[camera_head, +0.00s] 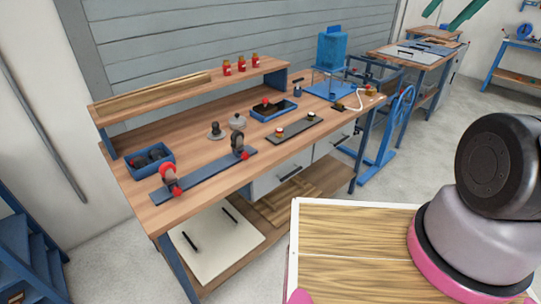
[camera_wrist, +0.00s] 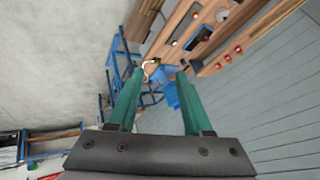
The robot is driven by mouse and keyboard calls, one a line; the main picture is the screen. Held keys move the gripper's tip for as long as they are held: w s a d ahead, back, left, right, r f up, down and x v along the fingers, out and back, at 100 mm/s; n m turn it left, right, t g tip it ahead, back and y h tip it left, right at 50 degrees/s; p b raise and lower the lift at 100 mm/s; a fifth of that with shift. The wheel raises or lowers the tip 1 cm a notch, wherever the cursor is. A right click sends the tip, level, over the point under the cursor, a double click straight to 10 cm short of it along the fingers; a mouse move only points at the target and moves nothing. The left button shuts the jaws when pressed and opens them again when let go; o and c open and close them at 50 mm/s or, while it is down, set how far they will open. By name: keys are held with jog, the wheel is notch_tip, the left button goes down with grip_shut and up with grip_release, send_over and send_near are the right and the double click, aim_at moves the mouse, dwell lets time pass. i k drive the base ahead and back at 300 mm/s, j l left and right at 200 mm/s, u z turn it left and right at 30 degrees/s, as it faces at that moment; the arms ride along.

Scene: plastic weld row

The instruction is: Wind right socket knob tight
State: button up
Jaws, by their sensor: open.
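On the wooden workbench (camera_head: 190,205), a long blue bar (camera_head: 205,176) carries two upright dark holders with red knobs, a left one (camera_head: 169,175) and a right one (camera_head: 245,155). Behind and to the right, a dark strip (camera_head: 296,128) bears two small round knobs, a left one (camera_head: 279,133) and a right one (camera_head: 311,115). I cannot tell which pair is the sockets, or how tight any knob is. My gripper (camera_wrist: 155,70) shows green fingers spread wide with nothing between them, well away from the bench. Two green pieces at the head view's top right look like its fingers.
A blue bin (camera_head: 151,160) stands at the bench's left, a blue tray (camera_head: 274,110) behind the dark strip. Red bottles (camera_head: 241,64) stand on a raised shelf (camera_head: 150,98). A blue stand (camera_head: 331,50) is at the far end. Open floor lies at right.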

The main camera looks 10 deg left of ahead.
aim_at(245, 156)
jog(key=k+j+z, duration=0.2)
jog(key=j, duration=0.15)
jog(key=j+z, duration=0.25)
jog(key=j, duration=0.15)
jog(key=k+j+z, duration=0.2)
jog(key=k+j, duration=0.1)
jog(key=j, duration=0.25)
jog(key=k+j, duration=0.1)
jog(key=j, duration=0.2)
jog(key=k+j+z, duration=0.1)
jog(key=j, duration=0.25)
